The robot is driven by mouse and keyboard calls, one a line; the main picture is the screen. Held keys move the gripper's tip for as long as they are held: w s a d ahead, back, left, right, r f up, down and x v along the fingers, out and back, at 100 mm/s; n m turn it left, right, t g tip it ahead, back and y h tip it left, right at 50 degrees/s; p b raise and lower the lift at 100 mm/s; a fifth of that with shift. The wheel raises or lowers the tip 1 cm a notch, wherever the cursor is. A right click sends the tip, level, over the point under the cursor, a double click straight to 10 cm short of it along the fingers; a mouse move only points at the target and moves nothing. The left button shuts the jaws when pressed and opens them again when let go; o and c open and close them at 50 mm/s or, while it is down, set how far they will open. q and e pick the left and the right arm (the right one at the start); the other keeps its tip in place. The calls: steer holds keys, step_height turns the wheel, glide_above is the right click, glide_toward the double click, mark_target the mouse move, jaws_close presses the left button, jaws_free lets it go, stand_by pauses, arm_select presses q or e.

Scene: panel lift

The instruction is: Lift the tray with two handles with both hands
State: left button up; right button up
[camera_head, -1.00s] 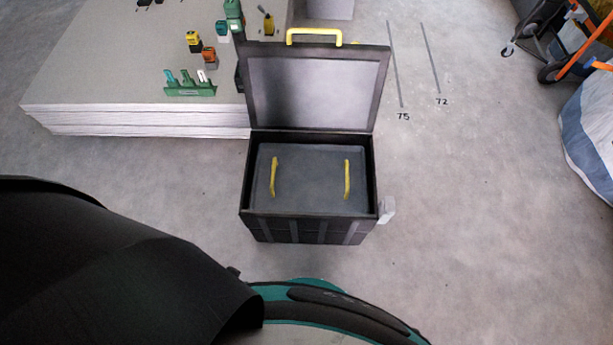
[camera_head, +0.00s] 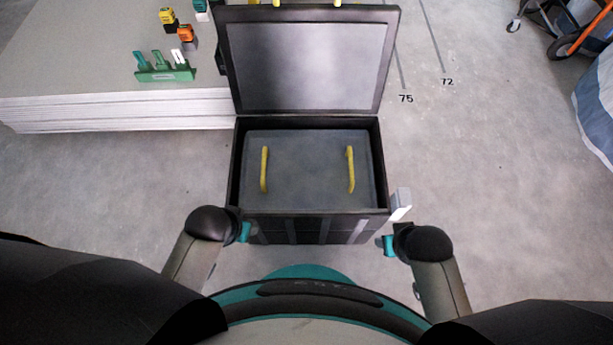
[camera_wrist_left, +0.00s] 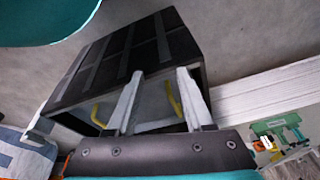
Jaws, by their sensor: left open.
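The grey tray (camera_head: 307,180) lies inside a black open-topped chest (camera_head: 310,228). Its two yellow handles, the left one (camera_head: 264,169) and the right one (camera_head: 351,169), stand upright from it. In the left wrist view the chest (camera_wrist_left: 125,65) is seen at a slant, and yellow handles (camera_wrist_left: 174,99) show around my fingers. My left gripper (camera_wrist_left: 160,74) is open with nothing between its two pale fingers, and its distance from the handles is unclear. In the head view both my arms show near the chest's front corners, but no fingers of either gripper can be made out.
The chest's raised lid (camera_head: 307,65) stands up behind the tray. A pale block (camera_head: 400,203) sits at the chest's right side. A stack of boards (camera_head: 120,107) with a green tool rack (camera_head: 164,67) is at the left.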

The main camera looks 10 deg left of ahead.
arm_select(q)
step_height(320, 180, up, 3)
steer(key=w+d+b, duration=0.1)
steer(key=w+b, duration=0.1)
steer(key=b, duration=0.1)
arm_select(e)
steer(key=w+a+r+y+b, duration=0.1)
steer(key=w+a+r+b, duration=0.1)
steer(key=w+a+r, duration=0.25)
arm_select(q)
steer(key=n+t+y, duration=0.1)
steer(key=n+y, duration=0.2)
glide_toward(264, 160)
step_height(264, 160, up, 4)
steer(key=s, duration=0.2)
arm_select(e)
steer(key=m+t+y, duration=0.1)
steer(key=y, duration=0.1)
glide_toward(352, 168)
step_height(352, 168, up, 4)
steer(key=s, duration=0.2)
arm_select(q)
steer(key=shift+d+b, duration=0.35)
steer(key=shift+b, duration=0.05)
arm_select(e)
steer(key=shift+w+d+r, duration=0.1)
steer(key=shift+w+d, duration=0.05)
steer(key=shift+d, duration=0.2)
